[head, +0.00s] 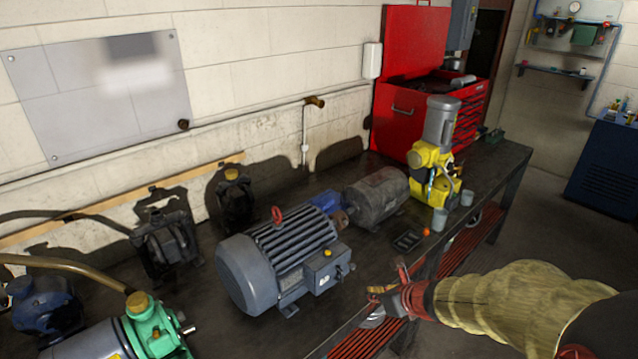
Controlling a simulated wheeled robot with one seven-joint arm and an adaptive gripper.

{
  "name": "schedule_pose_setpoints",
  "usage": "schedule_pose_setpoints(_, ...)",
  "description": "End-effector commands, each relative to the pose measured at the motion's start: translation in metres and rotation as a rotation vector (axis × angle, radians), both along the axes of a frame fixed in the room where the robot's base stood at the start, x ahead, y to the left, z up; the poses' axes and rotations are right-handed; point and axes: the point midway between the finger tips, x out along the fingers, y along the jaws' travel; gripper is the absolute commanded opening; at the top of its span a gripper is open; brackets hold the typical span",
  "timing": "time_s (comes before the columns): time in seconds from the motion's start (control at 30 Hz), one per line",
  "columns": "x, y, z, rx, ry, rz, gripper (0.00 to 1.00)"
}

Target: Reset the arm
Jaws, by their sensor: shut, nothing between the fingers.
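My arm reaches in from the lower right of the head view. My gripper (378,292) is at its end, near the front edge of the workbench (400,262). The fingers look closed, and nothing shows between them. The gripper is apart from the large grey motor (268,262) to its left, which has a red ring on top and a yellow button on its side box.
A brown-grey motor (376,193) and a yellow machine (432,165) stand farther back, with small cups (440,219) near the edge. A red tool cabinet (400,125) stands behind. A green pump (155,325) is at lower left. Open floor lies right of the bench.

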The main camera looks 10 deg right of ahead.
Motion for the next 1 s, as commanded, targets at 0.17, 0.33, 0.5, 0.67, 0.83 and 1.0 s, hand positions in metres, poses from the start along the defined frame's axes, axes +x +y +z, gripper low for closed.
schedule_pose_setpoints(0.17,0.001,-0.012,-0.003,0.077,0.047,-0.158,0.00)
schedule_pose_setpoints(0.33,-0.004,-0.063,-0.014,0.279,0.128,-0.676,0.00)
schedule_pose_setpoints(0.5,-0.032,-0.118,-0.002,0.561,0.118,-1.300,0.00)
schedule_pose_setpoints(0.67,-0.082,-0.144,0.018,0.895,0.047,-1.876,0.00)
schedule_pose_setpoints(0.83,-0.153,-0.126,0.037,1.315,-0.018,-2.447,0.00)
schedule_pose_setpoints(1.0,-0.217,-0.065,0.053,-1.495,-0.051,2.553,0.00)
